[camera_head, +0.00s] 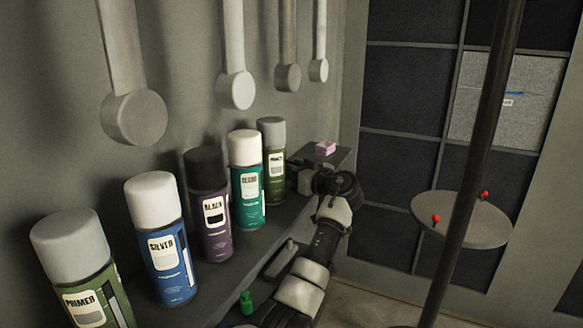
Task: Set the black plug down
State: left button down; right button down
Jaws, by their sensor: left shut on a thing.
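My left gripper (303,178) is at the far end of the shelf, beside the olive-green can and just in front of a pink block. Its fingers point left and are small and dark in the picture. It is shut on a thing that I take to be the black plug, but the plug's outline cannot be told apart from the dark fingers. Whether the plug touches the shelf is hidden. My right gripper is not in view.
Several spray cans stand along the shelf (222,282), including a blue one (170,262) and an olive-green one (274,168). The pink block (325,148) sits at its far end. A small green object (247,302) is near the front. A dark pole (470,185) crosses an oval board (455,232) with red knobs.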

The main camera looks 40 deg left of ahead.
pick_arm(q)
jog(key=shift+a+r, duration=0.1)
jog(key=shift+a, duration=0.65)
jog(key=shift+f+p, duration=0.35)
jog(key=shift+p, duration=0.1)
jog(key=shift+d, duration=0.1)
jog(key=shift+f, duration=0.1)
jog(key=shift+f+b, duration=0.15)
jog(key=shift+b, duration=0.25)
jog(key=c, duration=0.9)
grip_release()
jog(key=shift+o, duration=0.2)
jog(key=shift+r, duration=0.2)
